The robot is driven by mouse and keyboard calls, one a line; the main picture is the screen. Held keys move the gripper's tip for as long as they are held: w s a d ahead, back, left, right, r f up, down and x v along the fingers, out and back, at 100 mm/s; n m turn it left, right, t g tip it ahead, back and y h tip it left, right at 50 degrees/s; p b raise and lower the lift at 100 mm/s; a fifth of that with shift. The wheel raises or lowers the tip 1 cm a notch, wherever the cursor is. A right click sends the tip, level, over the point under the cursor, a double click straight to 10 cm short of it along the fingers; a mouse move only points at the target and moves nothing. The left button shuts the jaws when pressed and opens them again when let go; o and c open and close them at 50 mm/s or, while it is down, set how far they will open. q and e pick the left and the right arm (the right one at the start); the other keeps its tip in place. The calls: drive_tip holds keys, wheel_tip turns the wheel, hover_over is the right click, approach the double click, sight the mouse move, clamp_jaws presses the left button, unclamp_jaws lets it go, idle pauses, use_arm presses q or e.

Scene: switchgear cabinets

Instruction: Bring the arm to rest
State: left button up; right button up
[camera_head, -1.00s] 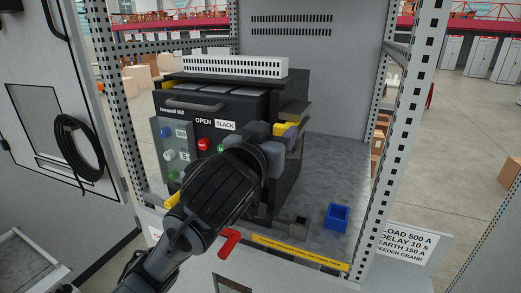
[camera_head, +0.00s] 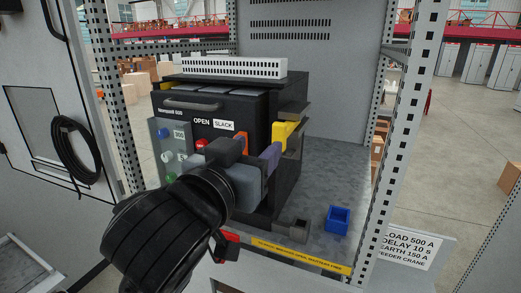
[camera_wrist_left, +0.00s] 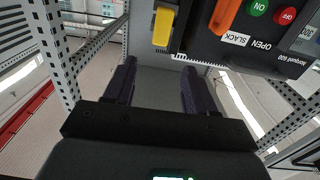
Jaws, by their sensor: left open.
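My left gripper (camera_head: 249,157) is in front of the right part of the black breaker unit (camera_head: 283,185). Its arm comes in from the lower left and hides part of the unit's lower front. In the left wrist view the two dark fingers (camera_wrist_left: 158,88) stand wide apart with nothing between them. The breaker unit fills the upper right there, with its OPEN and SLACK labels. Whether the gripper touches the unit cannot be told from the head view. My right gripper is not in view.
The cabinet's perforated posts (camera_head: 387,150) stand on both sides. A blue open box (camera_head: 338,219) sits on the cabinet floor to the right. A red handle (camera_head: 226,246) is close beside my arm. A cable coil (camera_head: 78,151) hangs on the open door at left.

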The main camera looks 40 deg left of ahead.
use_arm(q)
drive_tip(key=shift+f, duration=0.1)
drive_tip(key=w+d+f+m+g+h+p, duration=0.2)
drive_tip(key=f+g+p, duration=0.5)
drive_tip(key=f, duration=2)
drive_tip(key=s+d+f+m+g+h+p, duration=0.1)
drive_tip(key=s+d+f+m+g+h, duration=0.1)
drive_tip(key=s+f, duration=0.6)
drive_tip(key=s+d+f+m+g+h+p, duration=0.2)
drive_tip(key=s+d+f+g, duration=0.1)
drive_tip(key=s+f, duration=0.6)
wheel_tip(320, 180, down, 2)
drive_tip(key=shift+d+f+g+h, duration=0.2)
drive_tip(key=shift+d+g+h, duration=0.1)
drive_tip(key=shift+g, duration=0.3)
drive_tip(key=shift+s, duration=0.1)
